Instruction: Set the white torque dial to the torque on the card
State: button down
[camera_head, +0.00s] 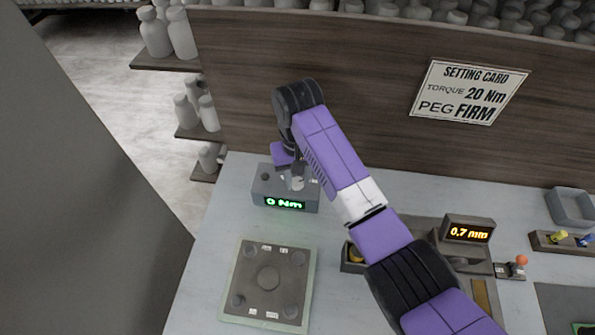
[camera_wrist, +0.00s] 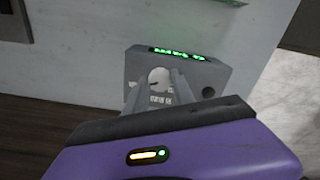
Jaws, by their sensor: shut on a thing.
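The setting card (camera_head: 469,92) on the wooden back panel reads "TORQUE 20 Nm" and "PEG FIRM". The grey torque box (camera_head: 262,188) stands at the back left of the bench, and its green display (camera_head: 285,203) reads 0 Nm. The white dial (camera_wrist: 158,78) is on the box's top face, with a dark mark on it. My gripper (camera_wrist: 160,86) has its two grey fingers on either side of the dial and is shut on it. In the head view my arm partly covers the dial.
A square plate with corner discs (camera_head: 268,279) lies in front of the torque box. A gauge reading 0.7 mm (camera_head: 468,233) stands to the right, near a grey tray (camera_head: 571,206) and a rack with coloured pegs (camera_head: 562,241). Shelves of bottles (camera_head: 168,62) stand beyond the bench.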

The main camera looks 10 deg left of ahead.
aim_at(297, 181)
jog(key=shift+m+p, duration=0.45)
jog(key=shift+m, duration=0.75)
jog(key=c, duration=1.1)
grip_release()
jog(key=shift+o, duration=0.2)
jog(key=shift+r+b, duration=0.7)
jog(key=shift+r, duration=3.25)
